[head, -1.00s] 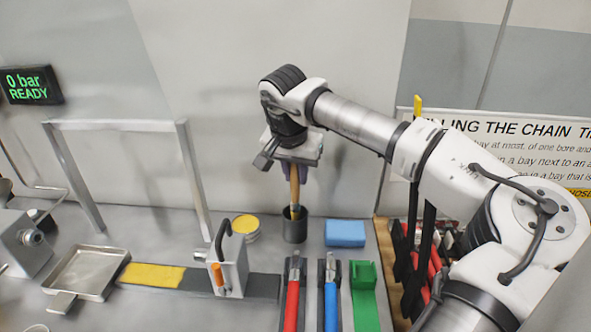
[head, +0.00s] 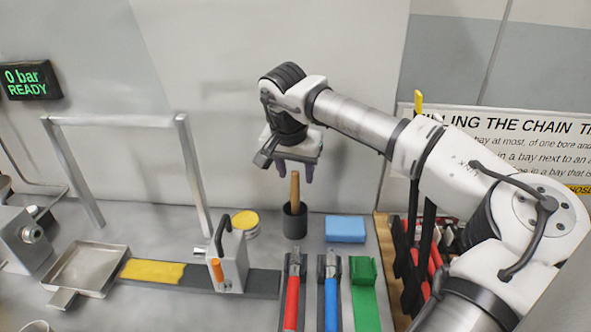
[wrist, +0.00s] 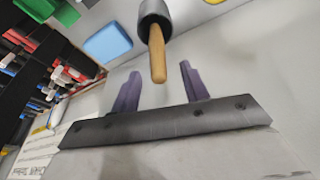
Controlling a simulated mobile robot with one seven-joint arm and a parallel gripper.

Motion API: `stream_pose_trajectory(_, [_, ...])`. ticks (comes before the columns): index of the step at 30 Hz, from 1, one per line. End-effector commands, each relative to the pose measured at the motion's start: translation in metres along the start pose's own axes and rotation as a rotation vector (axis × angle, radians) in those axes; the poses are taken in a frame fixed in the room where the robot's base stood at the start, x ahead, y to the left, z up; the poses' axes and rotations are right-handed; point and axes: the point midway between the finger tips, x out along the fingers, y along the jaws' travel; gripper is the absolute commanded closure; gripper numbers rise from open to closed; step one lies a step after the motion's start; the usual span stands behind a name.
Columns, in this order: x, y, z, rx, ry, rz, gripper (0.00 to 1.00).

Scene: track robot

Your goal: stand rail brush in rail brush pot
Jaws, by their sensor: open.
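The rail brush (head: 294,187) stands nearly upright in the dark rail brush pot (head: 295,224), with its wooden handle pointing up. In the wrist view the brush handle (wrist: 157,58) comes out of the pot (wrist: 154,17), and its free end lies between and beyond the fingers. My gripper (head: 295,176) is open above the pot, its purple fingers spread to either side of the handle top. In the wrist view my gripper (wrist: 160,85) holds nothing, with gaps on both sides of the handle. The brush's lower end is hidden inside the pot.
A blue sponge (head: 345,229) lies right of the pot, and a yellow-lidded tin (head: 245,222) stands left. Red (head: 291,298) and blue (head: 331,298) handled tools and a green piece (head: 364,295) lie in front. A metal block (head: 229,262) stands front left.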

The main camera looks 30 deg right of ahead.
Motion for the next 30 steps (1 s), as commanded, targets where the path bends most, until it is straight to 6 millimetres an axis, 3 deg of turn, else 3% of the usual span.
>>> stream_pose_trajectory(18, [-0.119, 0.000, -0.002, 0.000, 0.002, 0.001, 0.55])
stream_pose_trajectory(24, [-0.135, 0.000, -0.001, 0.001, 0.000, 0.000, 0.55])
stream_pose_trajectory(30, [-0.136, 0.000, 0.000, 0.001, 0.000, 0.000, 0.55])
